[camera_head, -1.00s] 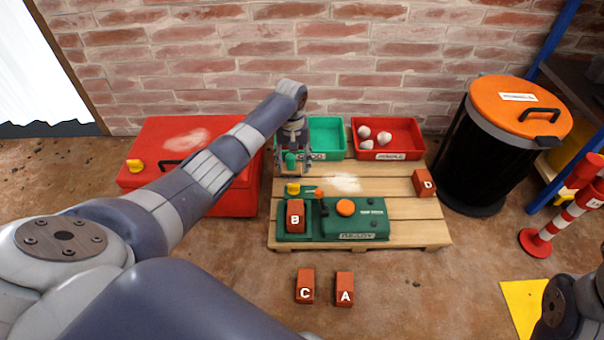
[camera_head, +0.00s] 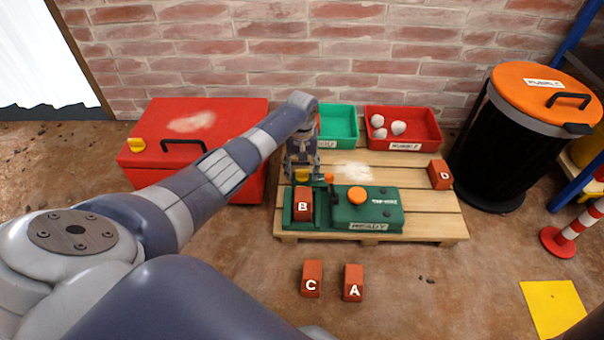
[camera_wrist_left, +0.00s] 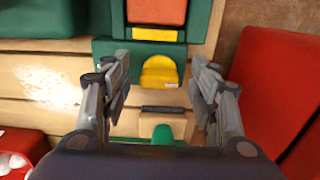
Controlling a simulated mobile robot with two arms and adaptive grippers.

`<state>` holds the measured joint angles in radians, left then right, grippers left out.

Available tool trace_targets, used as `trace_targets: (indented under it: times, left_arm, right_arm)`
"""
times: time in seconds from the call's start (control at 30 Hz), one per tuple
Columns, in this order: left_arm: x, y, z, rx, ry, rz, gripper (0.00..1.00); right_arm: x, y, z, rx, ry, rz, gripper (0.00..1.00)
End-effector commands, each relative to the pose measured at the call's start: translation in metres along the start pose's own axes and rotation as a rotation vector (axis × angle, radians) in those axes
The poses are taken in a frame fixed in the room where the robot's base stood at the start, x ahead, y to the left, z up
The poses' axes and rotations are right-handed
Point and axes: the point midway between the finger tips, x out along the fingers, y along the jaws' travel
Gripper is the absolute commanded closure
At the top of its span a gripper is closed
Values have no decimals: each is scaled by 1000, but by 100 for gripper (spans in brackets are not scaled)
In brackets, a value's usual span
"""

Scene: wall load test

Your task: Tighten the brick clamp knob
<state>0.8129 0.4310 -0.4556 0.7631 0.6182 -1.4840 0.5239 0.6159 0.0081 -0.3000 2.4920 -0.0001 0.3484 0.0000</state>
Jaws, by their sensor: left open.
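The green clamp machine (camera_head: 385,212) sits on the wooden pallet with brick B (camera_head: 303,203) in its left part. The yellow clamp knob (camera_head: 302,175) is just behind the brick. In the left wrist view the knob (camera_wrist_left: 160,73) lies between the open fingers of my left gripper (camera_wrist_left: 162,62), with a gap on both sides. The brick (camera_wrist_left: 157,10) shows at the top edge there, beyond a yellow strip. In the head view my left gripper (camera_head: 302,166) is at the knob and partly hides it. My right gripper is not in view.
A wooden block with a green top (camera_wrist_left: 162,134) lies near my left gripper. A red box (camera_head: 230,120) stands left, green (camera_head: 338,125) and red (camera_head: 415,128) bins behind. Brick D (camera_head: 440,174) is on the pallet; bricks C (camera_head: 312,278) and A (camera_head: 353,282) are on the floor.

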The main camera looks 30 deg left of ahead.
Motion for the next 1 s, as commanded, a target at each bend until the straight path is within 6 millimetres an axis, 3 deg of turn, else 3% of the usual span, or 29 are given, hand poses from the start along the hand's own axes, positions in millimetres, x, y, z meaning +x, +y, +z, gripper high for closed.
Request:
trace_targets:
  times: [0.37,0.5,0.57,1.0]
  left_arm:
    - [2,0,0,0,1,1,47]
    - [3,0,0,0,1,1,79]
    - [3,0,0,0,1,1,89]
    - [1,0,0,63,1,1,89]
  right_arm:
    - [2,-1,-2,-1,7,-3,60]
    - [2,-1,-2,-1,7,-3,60]
    - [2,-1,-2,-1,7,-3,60]
    - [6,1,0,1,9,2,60]
